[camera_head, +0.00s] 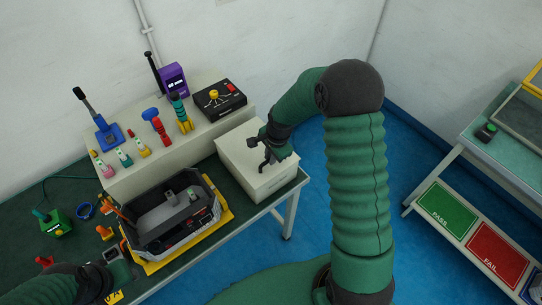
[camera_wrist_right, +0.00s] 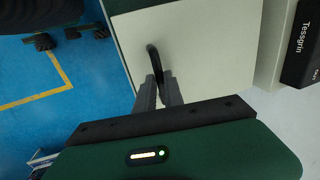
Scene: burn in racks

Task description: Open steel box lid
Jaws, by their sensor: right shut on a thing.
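The steel box (camera_head: 262,186) is a cream, square box at the right end of the table, and its flat lid (camera_head: 234,148) looks closed. In the right wrist view the pale lid (camera_wrist_right: 200,45) fills the upper middle, with a black curved handle (camera_wrist_right: 152,57) on it. My right gripper (camera_head: 267,160) is over the lid and shut on the handle; its fingers (camera_wrist_right: 159,92) meet around the handle's end in the wrist view. My left gripper (camera_head: 122,268) is low at the left, by the grey tote's near corner, away from the box; its finger opening is unclear.
A grey tote (camera_head: 168,238) on a yellow base stands left of the box. Behind it, a raised cream shelf (camera_head: 130,172) holds tools and a black control box (camera_head: 219,98). A side table (camera_head: 505,150) stands at right, with blue floor between.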

